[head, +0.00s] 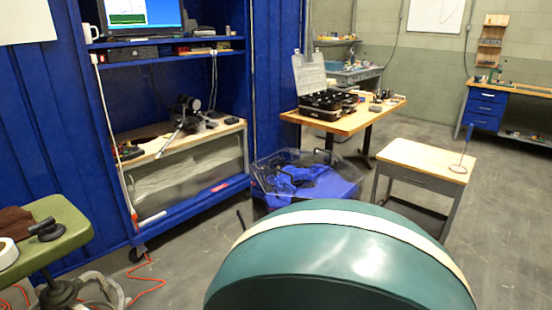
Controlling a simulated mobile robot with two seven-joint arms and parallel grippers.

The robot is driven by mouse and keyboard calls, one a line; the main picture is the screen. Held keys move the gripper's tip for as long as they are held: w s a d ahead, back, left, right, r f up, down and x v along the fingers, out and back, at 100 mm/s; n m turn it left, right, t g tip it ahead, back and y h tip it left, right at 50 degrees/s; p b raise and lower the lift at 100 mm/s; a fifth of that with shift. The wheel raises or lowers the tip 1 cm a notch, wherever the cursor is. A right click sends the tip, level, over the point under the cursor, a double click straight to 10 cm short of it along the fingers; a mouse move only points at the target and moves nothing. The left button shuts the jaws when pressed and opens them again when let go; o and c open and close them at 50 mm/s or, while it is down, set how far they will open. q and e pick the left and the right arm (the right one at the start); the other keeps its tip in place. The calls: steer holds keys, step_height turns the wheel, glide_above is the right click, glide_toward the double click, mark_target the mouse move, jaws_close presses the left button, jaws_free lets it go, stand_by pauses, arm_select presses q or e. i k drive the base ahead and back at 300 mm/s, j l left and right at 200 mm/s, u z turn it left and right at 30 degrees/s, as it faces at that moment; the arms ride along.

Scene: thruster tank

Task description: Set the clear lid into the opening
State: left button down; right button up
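A clear, see-through piece with thin dark edges (268,177), which looks like the clear lid, is over a low blue stand or bin (346,189) near the middle of the head view. Whether it rests on the blue thing or sits inside it, I cannot tell. A large rounded teal body with a cream band (340,262) fills the bottom right and hides part of the floor and the blue thing's near side. I cannot make out an opening on it. Neither of my grippers is in view.
A small wooden-topped table (425,160) with a thin stand (462,160) is at the right. A wooden table (352,122) behind holds an open black case (328,104). A blue workstation (185,150) stands left. A green-topped stool (55,225) and orange cable (147,288) are at lower left.

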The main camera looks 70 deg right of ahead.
mark_target(288, 170)
steer(key=i+l+z, duration=0.15)
steer(key=i+z, duration=0.7)
steer(key=i+j+z, duration=0.1)
steer(key=i+z, duration=0.15)
steer(key=z, duration=0.2)
steer(key=i+l+z, duration=0.1)
steer(key=i+z, duration=0.75)
steer(key=i+j+z, duration=0.2)
steer(key=z, duration=0.25)
steer(key=i+j+z, duration=0.2)
steer(key=i+z, duration=0.2)
steer(key=i+j+z, duration=0.85)
steer(key=k+l, duration=0.1)
